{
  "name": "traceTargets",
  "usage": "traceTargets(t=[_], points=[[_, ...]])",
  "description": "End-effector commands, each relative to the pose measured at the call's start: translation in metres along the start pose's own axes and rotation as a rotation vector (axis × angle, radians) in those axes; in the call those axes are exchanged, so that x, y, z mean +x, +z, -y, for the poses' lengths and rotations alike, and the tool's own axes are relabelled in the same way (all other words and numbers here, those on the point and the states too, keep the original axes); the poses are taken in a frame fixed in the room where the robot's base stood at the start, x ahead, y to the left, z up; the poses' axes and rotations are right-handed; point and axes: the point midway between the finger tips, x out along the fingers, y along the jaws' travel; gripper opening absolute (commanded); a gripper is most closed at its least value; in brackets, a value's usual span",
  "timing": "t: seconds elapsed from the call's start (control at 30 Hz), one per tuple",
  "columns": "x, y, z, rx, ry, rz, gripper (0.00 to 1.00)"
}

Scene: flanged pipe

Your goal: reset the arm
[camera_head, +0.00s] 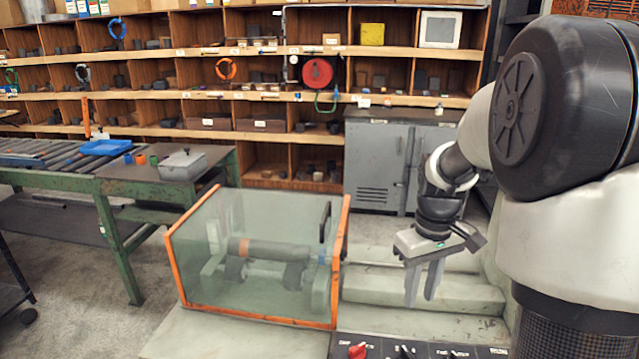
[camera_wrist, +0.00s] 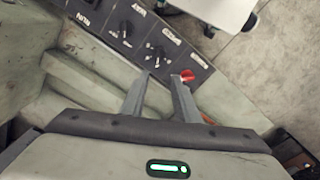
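My gripper (camera_head: 425,283) hangs fingers-down at the right of the head view, just right of the clear guard box (camera_head: 250,255) with orange edges. A gap shows between the two fingers, and nothing is between them. The wrist view also shows the gripper (camera_wrist: 162,84) with its fingers apart and empty. My arm is bent, with the forearm coming down from the upper right. Inside the guard box a grey pipe (camera_head: 268,250) lies level on supports; the tinted panel dims its details.
A control panel (camera_head: 400,349) with a red knob (camera_head: 357,350) sits below my gripper; it also shows in the wrist view (camera_wrist: 140,40). A green table (camera_head: 150,185) with a blue tray (camera_head: 105,147) stands left. Wooden shelves (camera_head: 240,92) and a grey cabinet (camera_head: 375,165) stand behind.

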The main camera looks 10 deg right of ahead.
Motion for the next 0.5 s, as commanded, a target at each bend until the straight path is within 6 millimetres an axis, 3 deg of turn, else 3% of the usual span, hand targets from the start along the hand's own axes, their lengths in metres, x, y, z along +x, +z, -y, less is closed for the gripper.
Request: traceTargets(t=[0.17,0.3,0.5], points=[[-0.065,0.014,0.033,0.036,0.043,-0.084,0.28],[-0.113,0.037,0.066,0.081,0.070,-0.171,0.28],[-0.164,0.076,0.110,0.144,0.082,-0.302,0.28]])
